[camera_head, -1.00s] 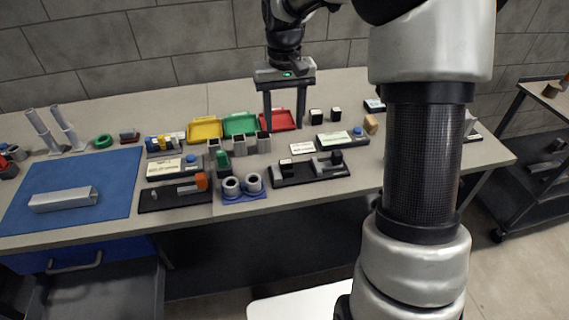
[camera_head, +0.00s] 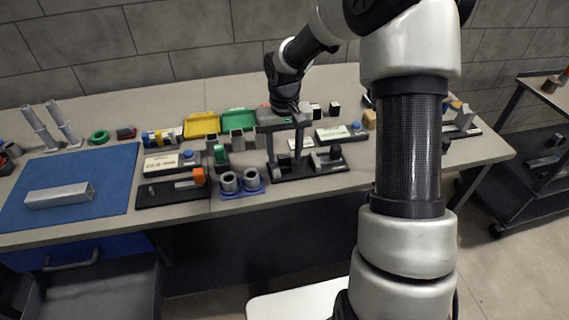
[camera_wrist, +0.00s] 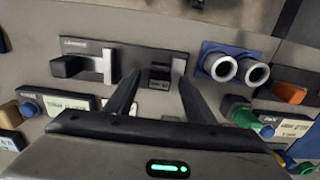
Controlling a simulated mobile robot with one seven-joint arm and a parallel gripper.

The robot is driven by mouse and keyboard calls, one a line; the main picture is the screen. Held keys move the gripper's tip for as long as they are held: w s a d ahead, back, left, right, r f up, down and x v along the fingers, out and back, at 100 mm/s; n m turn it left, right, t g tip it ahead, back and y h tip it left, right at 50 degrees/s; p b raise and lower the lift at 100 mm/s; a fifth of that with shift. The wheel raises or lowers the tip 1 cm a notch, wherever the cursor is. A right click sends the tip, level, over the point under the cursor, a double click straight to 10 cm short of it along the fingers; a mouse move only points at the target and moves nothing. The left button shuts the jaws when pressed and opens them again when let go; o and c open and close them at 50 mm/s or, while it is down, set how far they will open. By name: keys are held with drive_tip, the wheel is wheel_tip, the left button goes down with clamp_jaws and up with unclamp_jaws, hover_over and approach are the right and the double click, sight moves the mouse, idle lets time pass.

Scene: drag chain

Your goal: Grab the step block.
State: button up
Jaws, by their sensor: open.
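A dark stepped-looking block (camera_wrist: 160,76) with a light grey upright piece beside it sits on a black board (camera_wrist: 135,50); I take this as the step block, though its shape is too small to be sure. In the wrist view my gripper (camera_wrist: 158,84) is open, with its two fingers on either side of this block and nothing held. In the head view my gripper (camera_head: 285,172) is over the left part of the same board (camera_head: 325,171), and its fingers partly hide what is there. I cannot tell whether the fingers touch the block.
On the same board stands another black block (camera_wrist: 72,66) with a grey upright. Two grey rings on a blue base (camera_head: 241,182) stand close to the left. A display box (camera_head: 341,133) and a green bin (camera_head: 239,121) are behind. A blue mat (camera_head: 100,170) lies far left.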

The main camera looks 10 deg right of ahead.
clamp_jaws()
